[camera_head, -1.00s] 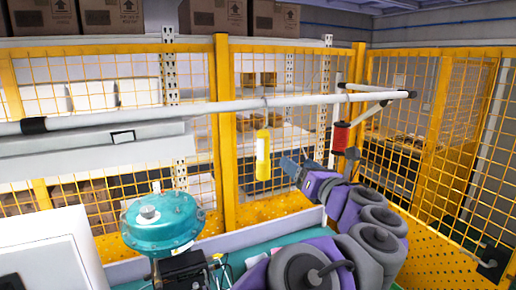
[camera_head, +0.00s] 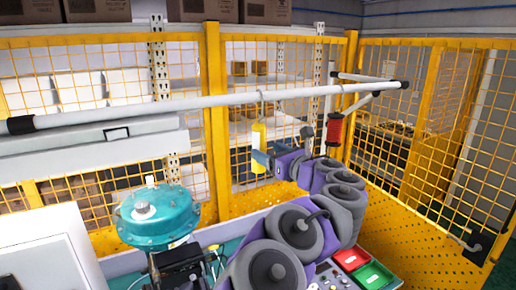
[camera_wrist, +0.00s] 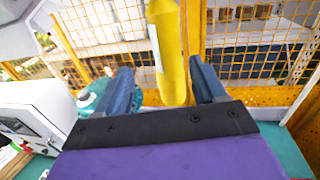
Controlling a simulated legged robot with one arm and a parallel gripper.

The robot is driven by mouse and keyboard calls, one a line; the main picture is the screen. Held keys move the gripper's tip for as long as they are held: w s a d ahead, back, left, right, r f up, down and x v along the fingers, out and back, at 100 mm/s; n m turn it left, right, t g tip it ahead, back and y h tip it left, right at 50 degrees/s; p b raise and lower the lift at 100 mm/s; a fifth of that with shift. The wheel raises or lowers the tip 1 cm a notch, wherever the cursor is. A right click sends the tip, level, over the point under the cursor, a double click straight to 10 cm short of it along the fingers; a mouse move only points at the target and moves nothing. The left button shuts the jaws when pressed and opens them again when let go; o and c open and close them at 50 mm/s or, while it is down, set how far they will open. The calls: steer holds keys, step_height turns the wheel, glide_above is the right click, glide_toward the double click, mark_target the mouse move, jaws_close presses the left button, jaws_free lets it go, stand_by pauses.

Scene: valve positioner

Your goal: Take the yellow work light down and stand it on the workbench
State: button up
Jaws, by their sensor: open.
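The yellow work light (camera_head: 258,140) hangs upright by a hook from the white horizontal rail (camera_head: 200,105). In the wrist view the light (camera_wrist: 171,55) fills the upper middle, with a pale strip on its left side and its top out of frame. My gripper (camera_head: 262,158) is at the lower part of the light. In the wrist view the gripper (camera_wrist: 160,85) is open, one blue finger on each side of the light's lower end, with gaps visible. The workbench (camera_wrist: 283,140) has a teal top, mostly hidden by my arm in the head view.
A teal round valve actuator (camera_head: 158,214) stands at lower left, beside a white box (camera_head: 40,245). A panel with red and green buttons (camera_head: 372,275) is at lower right. Yellow mesh fencing (camera_head: 400,120) stands behind.

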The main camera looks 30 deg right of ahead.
mark_target(263, 146)
steer(key=shift+w+a, duration=0.25)
steer(key=shift+w, duration=0.55)
steer(key=shift+w+d, duration=0.35)
steer(key=shift+w, duration=0.15)
steer(key=w, duration=0.2)
steer(key=w+p, duration=0.1)
steer(key=w, duration=0.1)
steer(key=shift+w+a, duration=0.2)
steer(key=shift+w, duration=0.05)
steer(key=shift+s+a, duration=0.1)
steer(key=shift+c, duration=0.6)
steer(key=c, duration=1.1)
